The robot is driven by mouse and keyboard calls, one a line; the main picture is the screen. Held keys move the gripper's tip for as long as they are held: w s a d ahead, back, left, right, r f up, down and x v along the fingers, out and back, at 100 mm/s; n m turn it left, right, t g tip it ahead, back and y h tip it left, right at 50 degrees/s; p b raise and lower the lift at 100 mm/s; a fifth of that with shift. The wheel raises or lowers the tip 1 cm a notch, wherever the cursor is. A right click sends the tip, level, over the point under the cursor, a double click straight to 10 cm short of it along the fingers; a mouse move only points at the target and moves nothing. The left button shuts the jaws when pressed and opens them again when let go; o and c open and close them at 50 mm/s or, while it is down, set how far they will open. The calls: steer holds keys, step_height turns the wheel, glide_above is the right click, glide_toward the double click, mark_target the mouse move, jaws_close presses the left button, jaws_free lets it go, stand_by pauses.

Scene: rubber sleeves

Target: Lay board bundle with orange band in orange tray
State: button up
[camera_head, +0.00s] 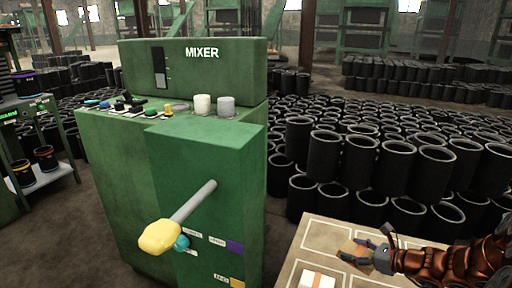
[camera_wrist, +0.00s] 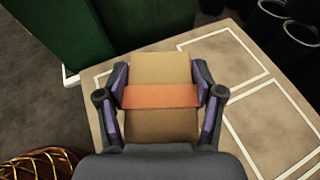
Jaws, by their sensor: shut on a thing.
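The board bundle with the orange band (camera_wrist: 160,97) is a tan block with an orange strip around its middle. My gripper (camera_wrist: 163,98) is shut on it, one finger on each side at the band. In the head view my gripper (camera_head: 366,256) is at the lower right, and the bundle (camera_head: 353,249) shows at its fingertips over the table. I cannot tell whether the bundle touches the tabletop. I see no orange tray in either view.
A green mixer cabinet (camera_head: 205,170) with a yellow-tipped lever (camera_head: 160,237) stands to the left. Many black rubber sleeves (camera_head: 358,160) stand behind the table.

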steer(key=w+a+r+m+t+h, duration=0.2)
steer(key=w+a+r+m+h, duration=0.15)
steer(key=a+r, duration=0.4)
steer(key=w+a+r+m+t+h, duration=0.15)
steer(key=w+a+r, duration=0.3)
steer(key=r, duration=0.55)
step_height(320, 180, up, 28)
steer(key=p, duration=2.8)
steer(key=shift+d+p, duration=0.15)
steer(key=shift+p, duration=0.25)
steer(key=shift+w, duration=0.1)
